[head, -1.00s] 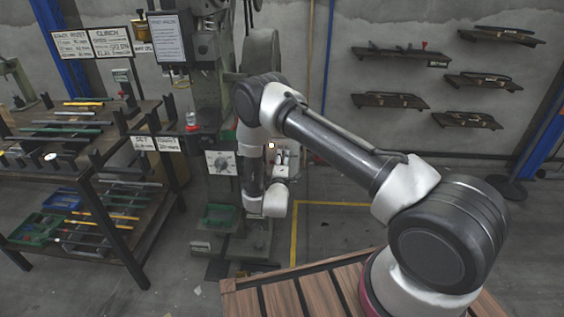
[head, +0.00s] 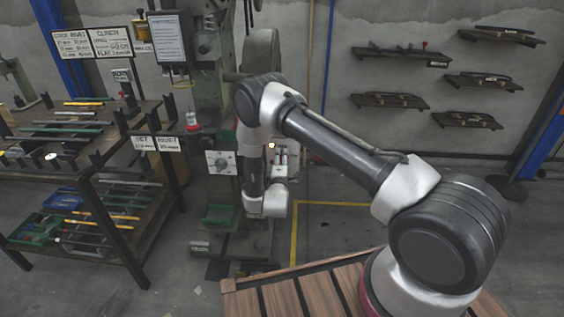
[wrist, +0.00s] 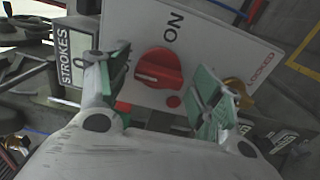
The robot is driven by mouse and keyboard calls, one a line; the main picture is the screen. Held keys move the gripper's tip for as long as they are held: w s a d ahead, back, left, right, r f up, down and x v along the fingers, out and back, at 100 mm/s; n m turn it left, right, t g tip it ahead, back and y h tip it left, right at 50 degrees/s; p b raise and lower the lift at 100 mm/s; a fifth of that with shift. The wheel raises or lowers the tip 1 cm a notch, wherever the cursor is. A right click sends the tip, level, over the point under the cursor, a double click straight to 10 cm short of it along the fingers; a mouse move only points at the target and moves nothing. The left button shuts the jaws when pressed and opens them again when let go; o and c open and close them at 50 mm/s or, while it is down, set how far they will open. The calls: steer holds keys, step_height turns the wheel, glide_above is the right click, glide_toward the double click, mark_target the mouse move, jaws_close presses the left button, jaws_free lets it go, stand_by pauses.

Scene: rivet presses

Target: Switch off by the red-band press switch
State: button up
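In the wrist view a red rotary switch knob (wrist: 158,68) sits on a white plate (wrist: 215,40). The plate is lettered ON above the knob and LOCKED at the right; a small red dot is beside the knob. My gripper (wrist: 162,66) is open, with one green-padded finger on each side of the knob. Gaps show between the pads and the knob; exact contact cannot be told. In the head view my arm's wrist (head: 268,203) hangs beside the tall grey-green press (head: 207,90), and my fingers and the red knob are hidden.
A STROKES counter box (wrist: 72,65) is close to my left finger. In the head view a white plate with a grey dial (head: 221,163) is left of my wrist. A tool rack (head: 95,165) stands left; wall shelves (head: 390,101) hang right. Floor inside the yellow line is clear.

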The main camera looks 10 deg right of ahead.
steer(key=v, duration=1.2)
stand_by(0.3)
